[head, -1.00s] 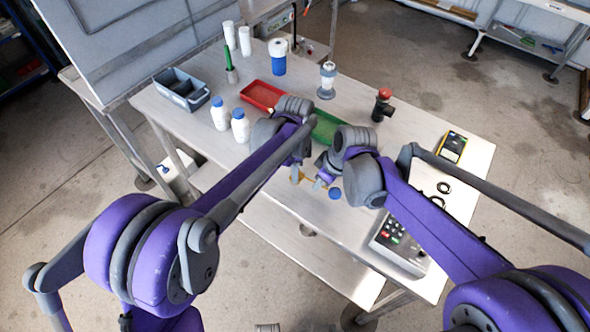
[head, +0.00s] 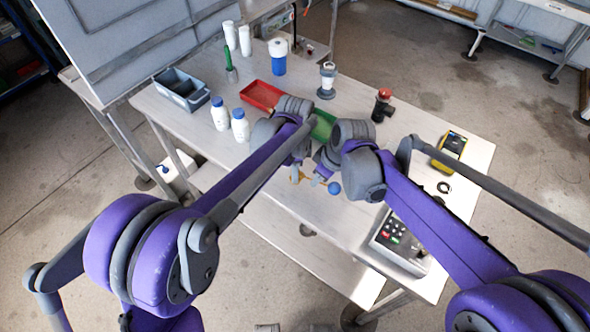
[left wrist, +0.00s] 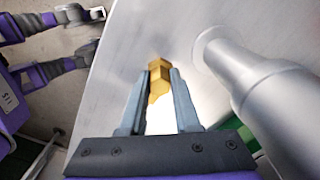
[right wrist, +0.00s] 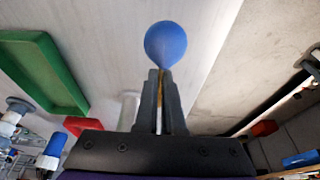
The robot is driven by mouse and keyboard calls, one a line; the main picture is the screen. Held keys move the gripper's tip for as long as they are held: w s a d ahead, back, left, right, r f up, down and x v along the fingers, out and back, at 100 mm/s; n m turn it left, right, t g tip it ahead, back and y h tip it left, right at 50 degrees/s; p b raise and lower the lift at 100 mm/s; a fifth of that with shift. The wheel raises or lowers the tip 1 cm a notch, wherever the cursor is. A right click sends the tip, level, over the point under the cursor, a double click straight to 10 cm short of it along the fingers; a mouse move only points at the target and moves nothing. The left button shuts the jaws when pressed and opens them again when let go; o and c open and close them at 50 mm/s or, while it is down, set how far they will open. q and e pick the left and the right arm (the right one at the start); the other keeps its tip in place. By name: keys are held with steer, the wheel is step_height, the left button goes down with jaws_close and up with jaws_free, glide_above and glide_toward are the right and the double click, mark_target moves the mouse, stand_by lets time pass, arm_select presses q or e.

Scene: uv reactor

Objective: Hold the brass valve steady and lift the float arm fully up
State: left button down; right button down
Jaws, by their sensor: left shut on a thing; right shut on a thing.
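The brass valve (left wrist: 158,78) is between the fingers of my left gripper (left wrist: 157,72) in the left wrist view, with its hex body showing past the tips. In the head view my left gripper (head: 295,176) is near the table's front edge. The float arm is a thin brass rod (right wrist: 161,88) ending in a blue ball (right wrist: 165,44). My right gripper (right wrist: 160,76) is shut on the rod just below the ball. The ball also shows in the head view (head: 334,188), right of the valve. The rod's joint at the valve is mostly hidden.
A green tray (head: 324,126) lies behind my wrists, with a red tray (head: 262,95) behind it. White bottles (head: 240,125) stand left of my left forearm. A keypad box (head: 398,245) and a yellow meter (head: 452,150) are at the right.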

steer(key=shift+w+a+r, duration=0.1)
steer(key=shift+r, duration=0.1)
steer(key=shift+w+a+r, duration=0.1)
steer(key=shift+a+r, duration=0.1)
steer(key=shift+r, duration=0.05)
steer(key=shift+w+r, duration=0.1)
stand_by(0.4)
steer(key=shift+w+a+r, duration=0.15)
steer(key=shift+a+r, duration=0.05)
steer(key=shift+a, duration=0.05)
steer(key=shift+a+r, duration=0.1)
stand_by(0.4)
steer(key=shift+w+a+r, duration=0.15)
steer(key=shift+a, duration=0.05)
steer(key=shift+d, duration=0.1)
stand_by(0.4)
